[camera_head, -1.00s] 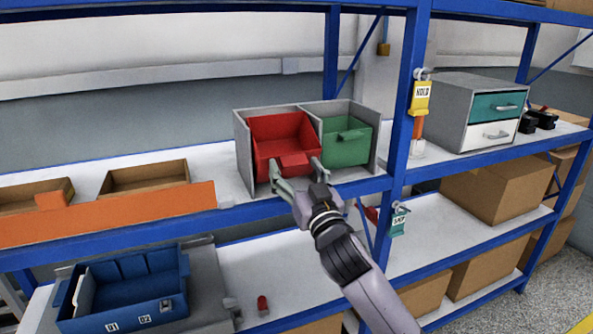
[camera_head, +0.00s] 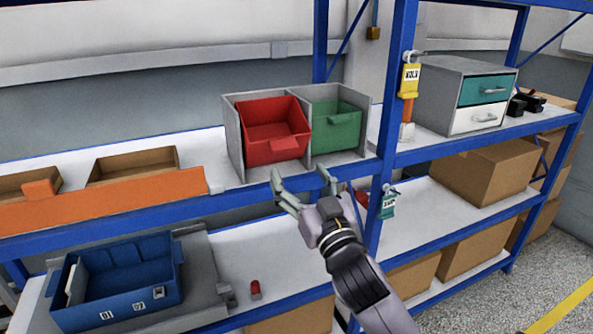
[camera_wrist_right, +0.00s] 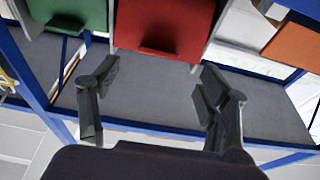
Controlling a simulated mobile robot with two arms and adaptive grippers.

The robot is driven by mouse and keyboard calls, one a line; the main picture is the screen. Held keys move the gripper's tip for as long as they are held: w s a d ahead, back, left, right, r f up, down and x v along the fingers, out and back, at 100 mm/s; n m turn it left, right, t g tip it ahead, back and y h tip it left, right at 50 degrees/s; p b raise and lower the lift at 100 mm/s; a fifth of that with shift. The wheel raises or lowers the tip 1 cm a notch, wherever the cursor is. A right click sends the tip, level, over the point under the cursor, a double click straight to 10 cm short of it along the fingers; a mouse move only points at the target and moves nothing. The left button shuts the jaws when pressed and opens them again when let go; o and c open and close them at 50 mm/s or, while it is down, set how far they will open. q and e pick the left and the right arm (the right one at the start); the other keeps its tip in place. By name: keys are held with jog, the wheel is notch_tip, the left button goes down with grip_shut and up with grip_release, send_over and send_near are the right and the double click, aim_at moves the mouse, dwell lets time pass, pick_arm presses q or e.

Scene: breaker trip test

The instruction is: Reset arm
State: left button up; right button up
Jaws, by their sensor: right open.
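My right gripper (camera_head: 303,187) is open and empty in front of the blue shelf beam, just below the red bin. In the right wrist view its two fingers (camera_wrist_right: 155,95) stand wide apart with nothing between them. The red bin (camera_head: 272,150) sits in the left bay of a grey two-bay holder (camera_head: 233,150) on the upper shelf. It also shows in the right wrist view (camera_wrist_right: 163,25), apart from the fingers. The green bin (camera_head: 338,137) sits in the right bay. My left gripper is not in view.
The blue shelf beam (camera_head: 120,226) and an upright post (camera_head: 392,100) stand close to my right arm. A blue bin (camera_head: 120,310) and a small red object (camera_head: 255,289) are on the lower shelf. A yellow tag (camera_head: 410,80) hangs on the post. Cardboard boxes (camera_head: 485,172) are at right.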

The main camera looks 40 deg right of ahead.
dwell(0.4)
jog(key=w+d+f+n+g+y, duration=0.1)
jog(key=w+f+g, duration=0.15)
jog(key=f, duration=0.85)
jog(key=w+f+g, duration=0.2)
jog(key=w+f, duration=0.1)
jog(key=f, duration=0.9)
jog(key=s+a+f+n+g+y, duration=0.1)
jog(key=s+a+f+g, duration=0.2)
jog(key=f, duration=0.9)
jog(key=s+f+g+y, duration=0.15)
jog(key=s+f, duration=0.35)
jog(key=f, duration=0.6)
jog(key=s+a+f+n+g, duration=0.1)
jog(key=s+a+f+g, duration=0.2)
jog(key=f, duration=0.9)
jog(key=s+a+f+g, duration=0.2)
jog(key=s+f, duration=0.4)
jog(key=s, duration=0.6)
jog(key=s+a+f+n+g+y, duration=0.1)
jog(key=s+a+f+g, duration=0.1)
jog(key=s+f, duration=0.5)
jog(key=s+a+f+n+g, duration=0.1)
jog(key=s+f, duration=0.6)
jog(key=s, duration=1)
jog(key=shift+a+f+g+p, duration=0.15)
jog(key=shift+a+g+p, duration=0.15)
jog(key=shift+a+g, duration=0.65)
jog(key=shift+d+g, duration=0.25)
jog(key=shift+d, duration=0.05)
